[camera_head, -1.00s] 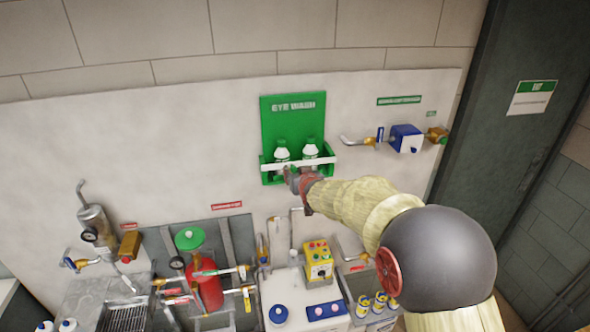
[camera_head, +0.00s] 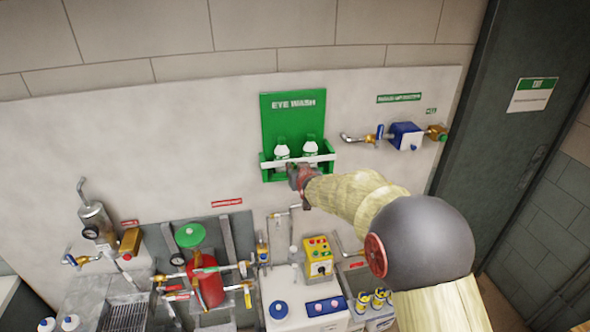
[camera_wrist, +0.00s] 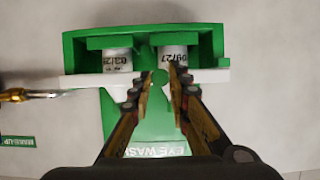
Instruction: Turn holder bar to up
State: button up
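The white holder bar (camera_head: 322,158) lies about level across the front of the green eye wash holder (camera_head: 270,112), in front of two white bottles (camera_head: 281,150) (camera_head: 310,150). In the wrist view, which shows the holder upside down, the bar (camera_wrist: 84,81) shows on both sides of my fingers; its middle is hidden. My gripper (camera_head: 297,177) is at the lower front of the holder.
A blue valve box (camera_head: 405,137) with brass pipe fittings is on the wall to the right. Below are a red tank (camera_head: 206,287), a yellow button box (camera_head: 318,260) and several pipes. The wall above the holder is clear. A dark door (camera_head: 500,130) stands at the right.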

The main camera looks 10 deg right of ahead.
grip_shut()
jog(key=shift+a+r, duration=0.1)
jog(key=shift+a, duration=0.05)
dwell(0.4)
